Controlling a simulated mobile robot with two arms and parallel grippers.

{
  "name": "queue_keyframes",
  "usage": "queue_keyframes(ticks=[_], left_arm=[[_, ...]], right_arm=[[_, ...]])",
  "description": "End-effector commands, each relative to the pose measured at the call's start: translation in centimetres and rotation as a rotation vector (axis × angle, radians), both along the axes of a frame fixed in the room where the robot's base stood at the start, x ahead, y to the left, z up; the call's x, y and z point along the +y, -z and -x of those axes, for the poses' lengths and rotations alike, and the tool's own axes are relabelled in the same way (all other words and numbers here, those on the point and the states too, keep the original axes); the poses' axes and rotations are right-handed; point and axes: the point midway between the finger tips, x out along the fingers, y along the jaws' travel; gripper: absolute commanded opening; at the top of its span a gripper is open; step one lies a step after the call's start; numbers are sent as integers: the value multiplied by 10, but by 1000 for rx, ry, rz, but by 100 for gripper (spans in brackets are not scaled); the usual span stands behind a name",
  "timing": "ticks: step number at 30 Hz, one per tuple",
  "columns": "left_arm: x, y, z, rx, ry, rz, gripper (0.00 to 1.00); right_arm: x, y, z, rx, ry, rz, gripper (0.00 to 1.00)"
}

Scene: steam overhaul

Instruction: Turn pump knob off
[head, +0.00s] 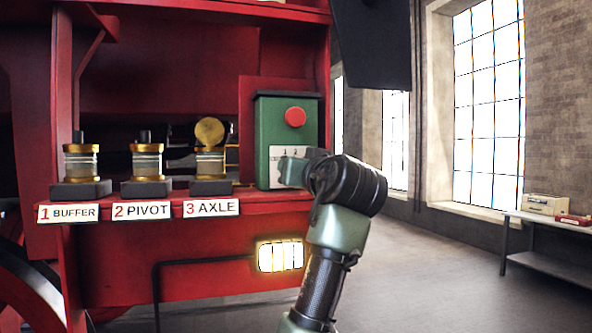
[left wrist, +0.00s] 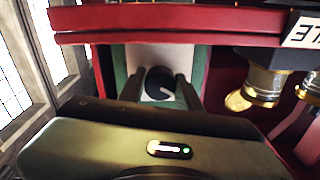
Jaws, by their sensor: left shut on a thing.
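The green pump box (head: 286,115) stands on the red ledge, with a red button (head: 295,117) on its front and a white dial plate (head: 275,154) below it. My left gripper (head: 284,171) is at the dial plate and hides the knob in the head view. In the left wrist view the round black pump knob (left wrist: 159,83), with a white pointer line slanting to the lower right, sits between the fingers of my left gripper (left wrist: 158,92). The fingers are shut on it. My right gripper is not in view.
Glass oilers labelled 1 Buffer (head: 81,161), 2 Pivot (head: 146,162) and 3 Axle (head: 210,165) stand left of the box; the third has its brass lid raised. A lit panel (head: 280,256) glows below the ledge. A side table (head: 546,219) stands far right beyond open floor.

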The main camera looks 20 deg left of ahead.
Motion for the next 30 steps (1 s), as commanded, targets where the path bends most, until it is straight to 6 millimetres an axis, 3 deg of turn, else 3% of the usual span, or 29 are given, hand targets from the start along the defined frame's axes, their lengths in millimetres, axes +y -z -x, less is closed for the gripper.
queue_keyframes(ticks=[14,15,17,30], left_arm=[[1,-5,1,-20,0,9,0],[1,-5,1,-20,0,9,37],[1,-5,1,-20,0,9,53],[-6,1,8,-14,3,11,55]], right_arm=[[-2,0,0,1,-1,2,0],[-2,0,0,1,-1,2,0],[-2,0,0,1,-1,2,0],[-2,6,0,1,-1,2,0]])
